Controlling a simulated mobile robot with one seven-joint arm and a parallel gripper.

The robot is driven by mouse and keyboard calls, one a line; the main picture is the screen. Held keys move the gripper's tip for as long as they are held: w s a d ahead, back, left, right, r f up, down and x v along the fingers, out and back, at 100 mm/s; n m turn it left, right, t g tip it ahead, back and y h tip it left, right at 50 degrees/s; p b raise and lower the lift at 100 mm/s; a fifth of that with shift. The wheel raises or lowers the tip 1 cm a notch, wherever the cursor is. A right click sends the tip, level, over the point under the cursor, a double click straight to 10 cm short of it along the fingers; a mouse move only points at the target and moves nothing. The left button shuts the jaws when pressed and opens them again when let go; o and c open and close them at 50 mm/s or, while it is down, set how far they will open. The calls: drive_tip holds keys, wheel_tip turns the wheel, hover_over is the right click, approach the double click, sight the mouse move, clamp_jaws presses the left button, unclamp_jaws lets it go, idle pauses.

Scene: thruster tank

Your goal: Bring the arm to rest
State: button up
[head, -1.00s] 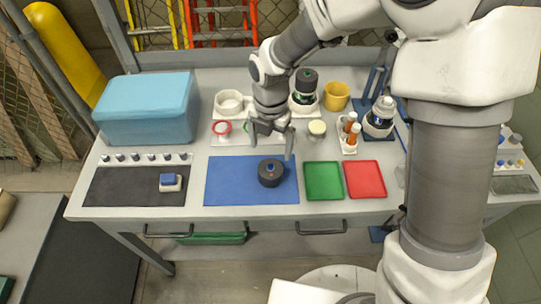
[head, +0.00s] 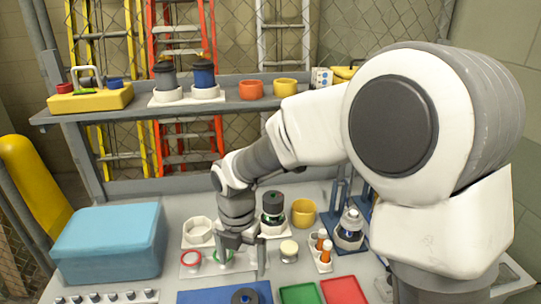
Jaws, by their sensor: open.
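My gripper (head: 242,268) is open and empty, pointing down above the bench. Its two fingers are apart. It is behind the dark round part (head: 244,297) that sits on the blue mat (head: 195,296), and the lower picture edge cuts off both part and mat. My arm reaches in from the right, bent at the elbow, and hides part of the back of the bench and shelf.
A blue box (head: 110,245) stands at left. Around the gripper are a white ring holder (head: 200,231), a dark cylinder (head: 273,203), a yellow cup (head: 303,212) and orange vials (head: 325,250). A shelf (head: 130,112) with pots runs behind. Green and red trays (head: 343,291) lie in front.

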drive_tip(key=s+d+r+m+t, duration=0.3)
drive_tip(key=s+d+r+m, duration=0.1)
drive_tip(key=d+r+m, duration=0.95)
drive_tip(key=s+d+r+m+t, duration=0.2)
drive_tip(key=s+d+m, duration=0.7)
drive_tip(key=m, duration=1)
drive_tip(key=shift+s+d+r+t, duration=0.15)
drive_tip(key=shift+s+d+t, duration=0.2)
drive_tip(key=shift+d, duration=0.1)
